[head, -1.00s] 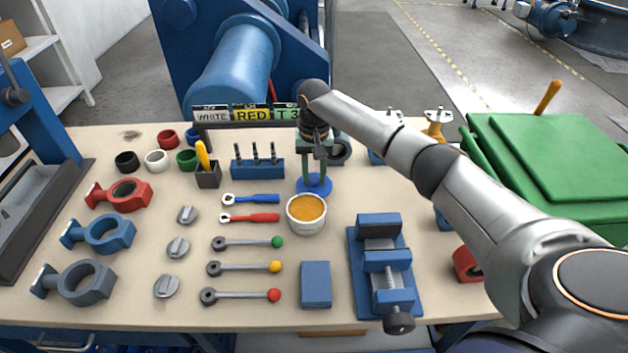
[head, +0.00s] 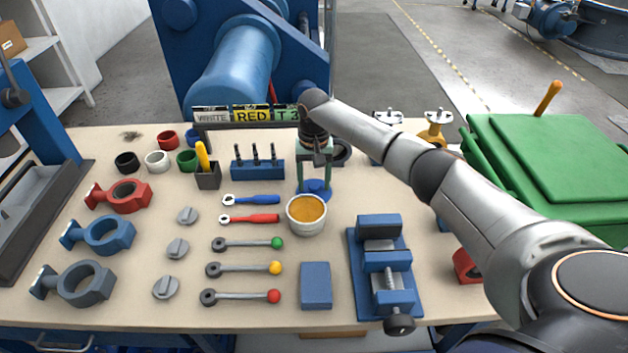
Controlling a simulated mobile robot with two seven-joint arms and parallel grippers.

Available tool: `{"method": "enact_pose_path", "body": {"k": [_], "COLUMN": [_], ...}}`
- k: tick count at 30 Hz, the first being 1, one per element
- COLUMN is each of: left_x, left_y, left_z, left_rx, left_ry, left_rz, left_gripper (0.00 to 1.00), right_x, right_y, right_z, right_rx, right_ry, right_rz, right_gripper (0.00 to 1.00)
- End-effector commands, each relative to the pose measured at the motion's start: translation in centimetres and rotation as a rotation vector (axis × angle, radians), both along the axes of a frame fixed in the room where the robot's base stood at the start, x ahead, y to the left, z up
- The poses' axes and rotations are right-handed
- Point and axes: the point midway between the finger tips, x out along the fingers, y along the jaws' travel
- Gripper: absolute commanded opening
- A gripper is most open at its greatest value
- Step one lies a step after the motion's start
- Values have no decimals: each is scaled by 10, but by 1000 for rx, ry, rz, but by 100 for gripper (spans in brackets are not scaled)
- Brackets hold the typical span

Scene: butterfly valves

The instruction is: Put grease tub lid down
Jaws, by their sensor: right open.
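The grease tub (head: 306,215) stands open on the bench, a white tub with orange grease showing. Its round blue lid (head: 316,189) lies flat just behind the tub, on or very close to the bench top. My right gripper (head: 314,189) points down over the lid from behind the tub. Its greenish fingers are spread, one at each side of the lid, and cover part of it. Whether they touch the lid's edge I cannot tell. My left gripper is out of view.
A blue block of upright tools (head: 258,169) stands left of the gripper. Blue and red ratchet wrenches (head: 250,218) lie left of the tub. A blue vise (head: 385,275) is at the front right. Bare bench shows between tub and vise.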

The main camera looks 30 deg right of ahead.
Motion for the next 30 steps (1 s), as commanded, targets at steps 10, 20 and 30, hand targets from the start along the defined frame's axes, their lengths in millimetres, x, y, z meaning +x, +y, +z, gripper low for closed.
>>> {"method": "enact_pose_path", "body": {"k": [10,20,30], "left_x": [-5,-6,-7], "left_y": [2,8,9], "left_z": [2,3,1], "left_rx": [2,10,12], "left_ry": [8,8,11], "left_rz": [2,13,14], "left_gripper": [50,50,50], "right_x": [1,1,0], "right_y": [0,0,0], "right_z": [42,106,123], "right_rx": [0,1,0], "right_ry": [-5,-3,0], "right_rz": [-1,-1,0], "right_gripper": [65,65,65]}}
